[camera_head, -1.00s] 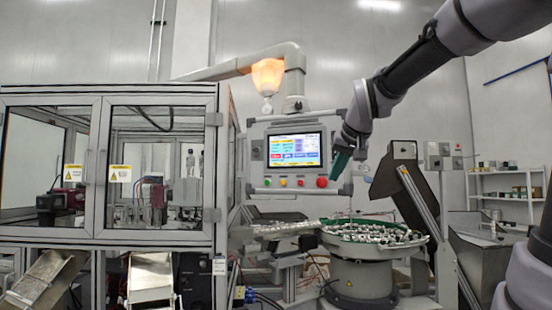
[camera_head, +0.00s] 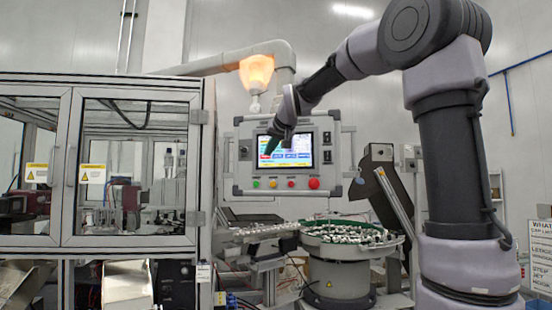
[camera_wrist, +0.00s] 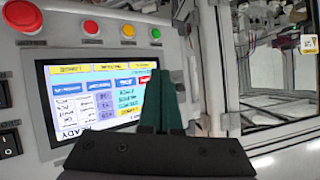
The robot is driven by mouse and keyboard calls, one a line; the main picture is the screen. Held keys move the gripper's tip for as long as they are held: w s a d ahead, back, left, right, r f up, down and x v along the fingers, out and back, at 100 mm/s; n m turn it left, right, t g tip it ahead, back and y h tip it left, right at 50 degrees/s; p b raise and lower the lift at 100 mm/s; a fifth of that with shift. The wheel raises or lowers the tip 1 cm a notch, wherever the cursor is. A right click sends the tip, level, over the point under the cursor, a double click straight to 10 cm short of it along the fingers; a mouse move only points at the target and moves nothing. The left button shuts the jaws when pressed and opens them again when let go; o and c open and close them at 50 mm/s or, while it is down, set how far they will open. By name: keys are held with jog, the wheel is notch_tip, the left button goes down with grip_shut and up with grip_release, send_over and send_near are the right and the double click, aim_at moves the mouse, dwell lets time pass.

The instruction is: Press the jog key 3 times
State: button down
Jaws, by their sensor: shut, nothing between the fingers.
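A grey control panel (camera_head: 239,183) with a lit touch screen (camera_head: 303,139) hangs on the support arm. The screen carries a row of red and blue keys; blue keys (camera_head: 287,155) show beside my fingers. Their labels are too small to read, so I cannot tell which is the jog key. My gripper (camera_head: 267,153) is shut and empty, its dark green fingers in front of the screen's left part. In the wrist view the screen (camera_wrist: 75,113) appears turned over, and my fingertips (camera_wrist: 164,74) overlap its right edge near a red key (camera_wrist: 147,84). I cannot tell whether they touch it.
Round yellow, red and green buttons (camera_head: 273,184) sit below the screen, with a larger red button (camera_head: 314,183) at their right. A glazed machine enclosure (camera_head: 70,160) stands left. A bowl feeder (camera_head: 350,231) of small parts stands below the panel.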

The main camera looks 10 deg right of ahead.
aim_at(278, 157)
jog(key=shift+w, duration=0.15)
jog(key=shift+w+d, duration=0.65)
jog(key=shift+w, duration=0.6)
jog(key=shift+w+d, duration=0.7)
jog(key=shift+w, duration=0.55)
jog(key=shift+w+d, duration=0.65)
jog(key=shift+w, duration=0.6)
jog(key=shift+w, duration=0.1)
jog(key=shift+w+d, duration=0.2)
jog(key=shift+w, duration=0.1)
